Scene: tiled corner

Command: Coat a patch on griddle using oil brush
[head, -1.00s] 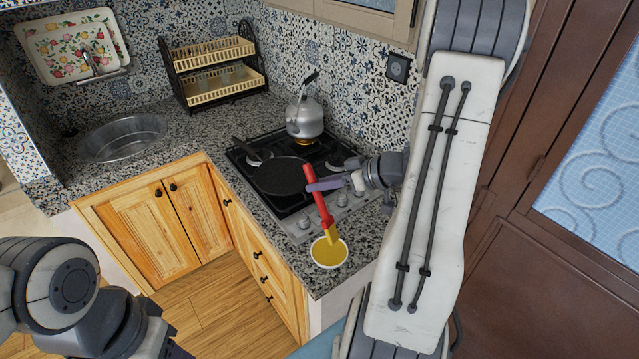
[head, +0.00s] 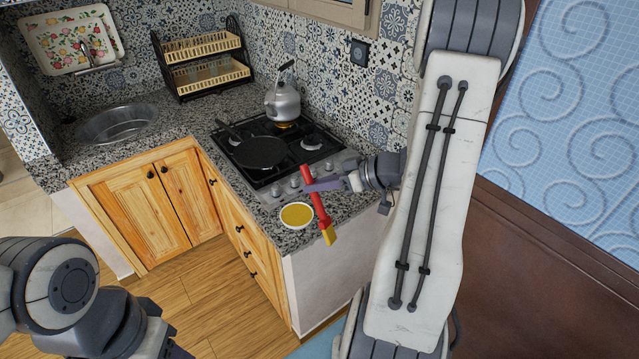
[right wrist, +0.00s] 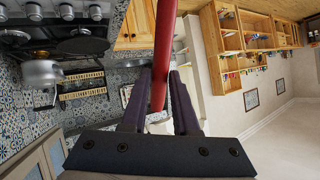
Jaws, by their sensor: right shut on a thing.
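My right gripper (head: 326,184) is shut on the red handle of the oil brush (head: 317,204). The brush hangs tilted, its yellow bristle end down and to the right of the oil bowl in the head view, apart from the bowl. In the right wrist view the red handle (right wrist: 164,50) runs between the two fingers (right wrist: 160,100). A white bowl of yellow oil (head: 297,215) sits on the counter near its front corner. The round black griddle (head: 262,152) lies on the stove. My left arm shows at the lower left; its fingers are not clearly seen.
A kettle (head: 283,101) stands on the back of the stove (head: 314,143). A two-tier rack (head: 203,62) and a sink (head: 117,123) are further left. The granite counter (head: 185,112) between sink and stove is clear.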

